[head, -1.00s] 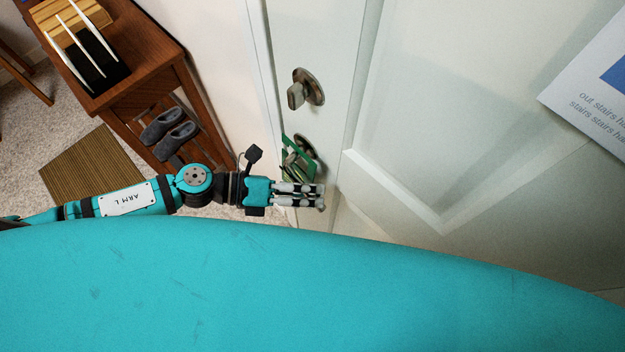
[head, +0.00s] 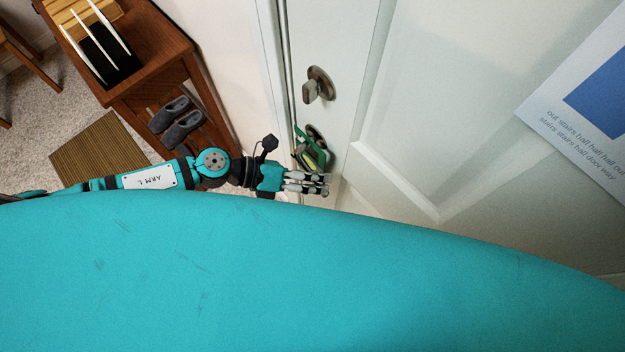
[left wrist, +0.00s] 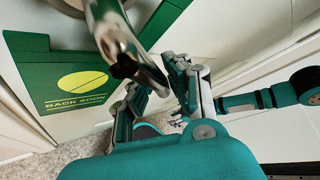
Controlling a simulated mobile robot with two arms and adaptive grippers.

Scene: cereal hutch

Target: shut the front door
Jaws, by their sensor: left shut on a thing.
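The front door (head: 345,60) is a pale panelled door. Its edge stands close beside the white frame (head: 272,60); I cannot tell whether it is fully shut. A metal lever handle (left wrist: 137,52) sits on it, below a thumb-turn lock (head: 315,86). My left gripper (head: 322,184) is at the handle, and in the left wrist view (left wrist: 166,88) its fingers are shut around the lever's end. The fingers partly hide the lever. My right gripper is not in view.
A green "BACK SOON" sign (left wrist: 78,88) hangs at the handle, close to my fingers. A wooden bench (head: 160,62) with grey slippers (head: 178,118) stands left, beside a brown mat (head: 95,150). A paper notice (head: 585,100) is on the door.

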